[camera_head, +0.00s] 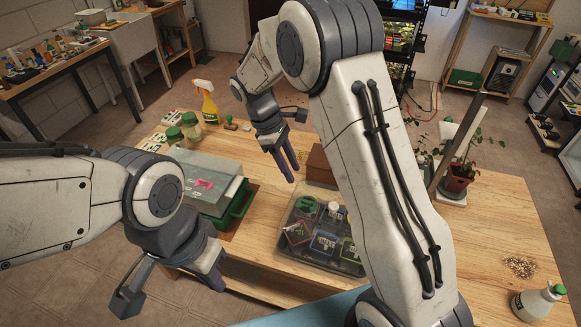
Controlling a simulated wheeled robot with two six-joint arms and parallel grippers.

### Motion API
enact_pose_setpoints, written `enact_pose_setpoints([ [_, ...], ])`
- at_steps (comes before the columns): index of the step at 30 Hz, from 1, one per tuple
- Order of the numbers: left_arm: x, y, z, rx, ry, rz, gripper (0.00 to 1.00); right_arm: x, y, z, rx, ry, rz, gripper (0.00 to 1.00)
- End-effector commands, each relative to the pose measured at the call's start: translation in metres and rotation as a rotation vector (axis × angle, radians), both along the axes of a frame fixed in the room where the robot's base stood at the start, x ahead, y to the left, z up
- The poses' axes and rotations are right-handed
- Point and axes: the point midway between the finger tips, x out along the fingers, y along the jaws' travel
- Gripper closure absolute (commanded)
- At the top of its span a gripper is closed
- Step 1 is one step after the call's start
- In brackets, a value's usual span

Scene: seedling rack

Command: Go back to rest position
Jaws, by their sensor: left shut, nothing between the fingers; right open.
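My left gripper (218,285) points down at the front left edge of the wooden table, beside the green crate (238,208). It is shut with nothing between its fingers. My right gripper (290,172) hangs above the table's middle, pointing down, left of the brown box (321,168). It is open and I see nothing in it. My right arm (360,130) crosses the centre of the view and hides part of the table behind it. My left arm (70,205) comes in from the left.
A clear tray (287,245) with several small pots sits near the table's front. The crate has a greyish lid. A spray bottle (208,105) and green-lidded jars (191,127) stand behind it. A potted plant (457,180) and a white bottle (537,302) stand right.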

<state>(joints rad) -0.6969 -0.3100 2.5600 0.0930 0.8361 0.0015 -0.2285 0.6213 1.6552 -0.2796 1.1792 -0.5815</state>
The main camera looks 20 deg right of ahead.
Motion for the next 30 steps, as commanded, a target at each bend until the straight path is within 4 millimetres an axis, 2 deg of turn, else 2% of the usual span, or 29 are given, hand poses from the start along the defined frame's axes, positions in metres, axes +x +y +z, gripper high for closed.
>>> enact_pose_setpoints([
  [8, 0.0, 0.0, 0.0, 0.0, 0.0, 0.0, 1.0, -0.001, 0.001, 0.001, 0.002, -0.003, -0.001, 0.59],
  [11, 0.0, 0.0, -0.001, 0.0, 0.0, 0.0, 1.0, -0.011, 0.013, 0.009, 0.016, -0.026, -0.01, 0.59],
  [13, 0.0, 0.0, -0.002, 0.0, 0.0, 0.0, 1.0, -0.027, 0.028, 0.02, 0.038, -0.057, -0.025, 0.59],
  [17, 0.0, 0.0, -0.005, 0.0, 0.0, 0.0, 1.0, -0.079, 0.065, 0.044, 0.109, -0.133, -0.077, 0.59],
  [21, 0.0, 0.0, -0.009, 0.0, 0.0, 0.0, 1.0, -0.147, 0.093, 0.059, 0.204, -0.203, -0.157, 0.59],
  [24, 0.0, 0.0, -0.01, 0.0, 0.0, 0.0, 1.0, -0.192, 0.102, 0.062, 0.267, -0.235, -0.216, 0.59],
  [27, 0.0, 0.0, -0.012, 0.0, 0.0, 0.0, 1.0, -0.227, 0.104, 0.061, 0.317, -0.252, -0.267, 0.59],
  [30, 0.0, 0.0, -0.012, 0.0, 0.0, -0.001, 1.0, -0.25, 0.104, 0.058, 0.351, -0.259, -0.304, 0.59],
])
